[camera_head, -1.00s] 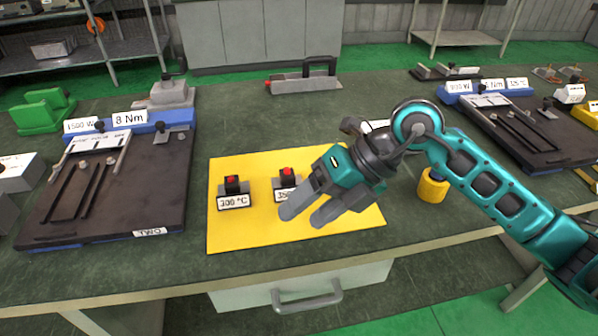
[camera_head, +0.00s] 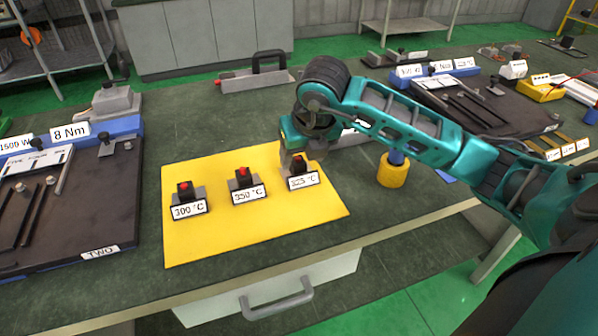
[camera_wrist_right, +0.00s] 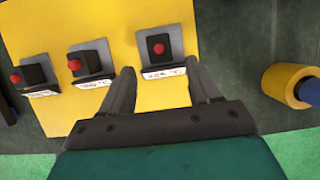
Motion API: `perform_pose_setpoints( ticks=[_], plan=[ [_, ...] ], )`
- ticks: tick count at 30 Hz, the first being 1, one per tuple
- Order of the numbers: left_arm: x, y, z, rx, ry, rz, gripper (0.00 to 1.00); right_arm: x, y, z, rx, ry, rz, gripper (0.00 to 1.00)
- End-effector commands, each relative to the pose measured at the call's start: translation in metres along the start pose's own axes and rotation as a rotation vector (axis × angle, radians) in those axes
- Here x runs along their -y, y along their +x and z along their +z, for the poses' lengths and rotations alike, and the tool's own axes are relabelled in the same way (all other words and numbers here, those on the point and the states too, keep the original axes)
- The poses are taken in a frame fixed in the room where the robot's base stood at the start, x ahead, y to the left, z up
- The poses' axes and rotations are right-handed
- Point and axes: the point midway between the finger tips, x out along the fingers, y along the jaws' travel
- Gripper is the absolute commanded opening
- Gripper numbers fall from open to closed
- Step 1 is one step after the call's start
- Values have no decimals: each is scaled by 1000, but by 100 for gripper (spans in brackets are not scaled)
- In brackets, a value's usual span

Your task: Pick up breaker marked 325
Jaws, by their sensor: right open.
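The breaker marked 325 °C (camera_head: 299,172) stands at the right end of a row of three on the yellow mat (camera_head: 215,240). It has a black body, a red button and a white label. My right gripper (camera_head: 293,158) is over it from behind in the head view. In the right wrist view, the open fingers (camera_wrist_right: 165,88) point toward the 325 breaker (camera_wrist_right: 160,50), which lies between and just beyond their tips. Whether they touch it I cannot tell. The breakers marked 350 °C (camera_head: 246,186) and 300 °C (camera_head: 187,199) stand to its left. My left gripper is not in view.
A yellow cylinder with a blue core (camera_head: 393,170) stands right of the mat. Dark boards labelled TWO (camera_head: 80,215) and another (camera_head: 490,110) lie at left and right. A grey tool with a black handle (camera_head: 255,78) lies behind. The front of the mat is clear.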

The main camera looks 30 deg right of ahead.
Motion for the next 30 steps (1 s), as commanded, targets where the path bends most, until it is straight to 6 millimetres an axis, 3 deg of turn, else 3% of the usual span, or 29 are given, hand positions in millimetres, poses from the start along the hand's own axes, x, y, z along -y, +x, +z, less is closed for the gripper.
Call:
perform_pose_setpoints(
  ticks=[9,18,30],
  plan=[
    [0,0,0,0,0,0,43,2,44,5,-3,1,0,62],
    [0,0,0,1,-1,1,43,2,49,5,-1,-1,1,62],
    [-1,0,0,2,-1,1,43,2,49,5,0,0,1,24]
  ],
)
